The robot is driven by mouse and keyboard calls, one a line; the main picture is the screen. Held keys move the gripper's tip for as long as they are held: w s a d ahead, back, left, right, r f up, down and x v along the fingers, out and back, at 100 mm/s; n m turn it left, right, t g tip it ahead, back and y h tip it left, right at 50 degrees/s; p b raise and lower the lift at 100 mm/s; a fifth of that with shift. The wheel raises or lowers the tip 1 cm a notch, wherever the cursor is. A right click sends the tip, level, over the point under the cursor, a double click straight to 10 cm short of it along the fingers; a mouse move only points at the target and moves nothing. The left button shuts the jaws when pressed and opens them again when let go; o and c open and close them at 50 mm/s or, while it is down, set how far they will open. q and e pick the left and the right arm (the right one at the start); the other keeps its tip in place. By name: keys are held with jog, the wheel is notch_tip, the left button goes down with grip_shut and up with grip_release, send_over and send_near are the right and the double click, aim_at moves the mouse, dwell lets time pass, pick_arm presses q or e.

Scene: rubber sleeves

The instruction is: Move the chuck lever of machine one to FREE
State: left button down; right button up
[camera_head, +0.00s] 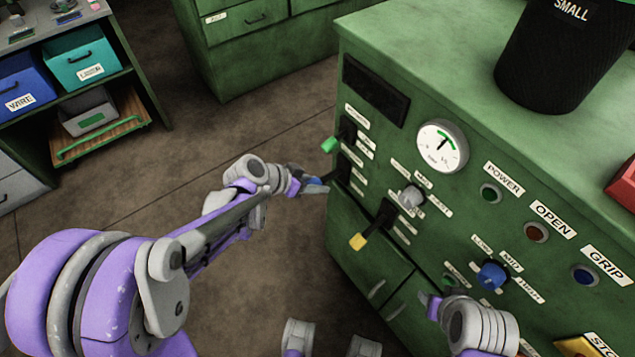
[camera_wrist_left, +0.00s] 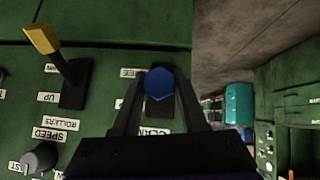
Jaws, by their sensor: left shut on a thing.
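The chuck lever's blue knob (camera_head: 313,181) stands out from the front of the green machine (camera_head: 420,60). It also shows in the left wrist view (camera_wrist_left: 159,84), between the fingers. My left gripper (camera_head: 318,186) is shut on this knob. In the left wrist view, a partly covered label ending in "EE" (camera_wrist_left: 131,73) is above the knob and a label starting "CLA" (camera_wrist_left: 156,132) is below it. The lever's stem and exact angle are largely hidden. My right gripper (camera_head: 430,302) is low before the panel, its finger gap unclear.
A green-tipped lever (camera_head: 329,145) is just above the blue one and a yellow-tipped lever (camera_head: 358,241) below right. A grey knob (camera_head: 411,196), a gauge (camera_head: 442,146) and a blue selector (camera_head: 492,275) are on the panel. Open floor (camera_head: 270,130) lies left of the machine.

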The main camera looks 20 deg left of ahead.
pick_arm(q)
jog(key=shift+w+d+f+t+h+b, duration=0.15)
jog(key=shift+f+t+h+b, duration=0.7)
jog(key=shift+b, duration=0.7)
jog(key=shift+w+d+f+t+h+b, duration=0.1)
jog(key=shift+f+t+h+b, duration=0.75)
jog(key=shift+b, duration=0.75)
jog(key=shift+w+d+f+t+h+b, duration=0.15)
jog(key=shift+f+t+h+b, duration=0.45)
jog(key=shift+f+t+b, duration=0.75)
pick_arm(e)
notch_tip(320, 180, down, 12)
jog(key=shift+w, duration=0.4)
pick_arm(q)
jog(key=shift+a+r+g, duration=0.1)
jog(key=shift+r+g, duration=0.15)
jog(key=shift+g, duration=0.1)
pick_arm(e)
jog(key=shift+f, duration=0.1)
pick_arm(q)
jog(key=shift+c, duration=2.2)
grip_release()
jog(key=v, duration=1)
jog(key=shift+s+a+p, duration=0.25)
jog(key=shift+s+p, duration=0.05)
jog(key=shift+p, duration=0.1)
pick_arm(e)
jog(key=shift+r, duration=0.7)
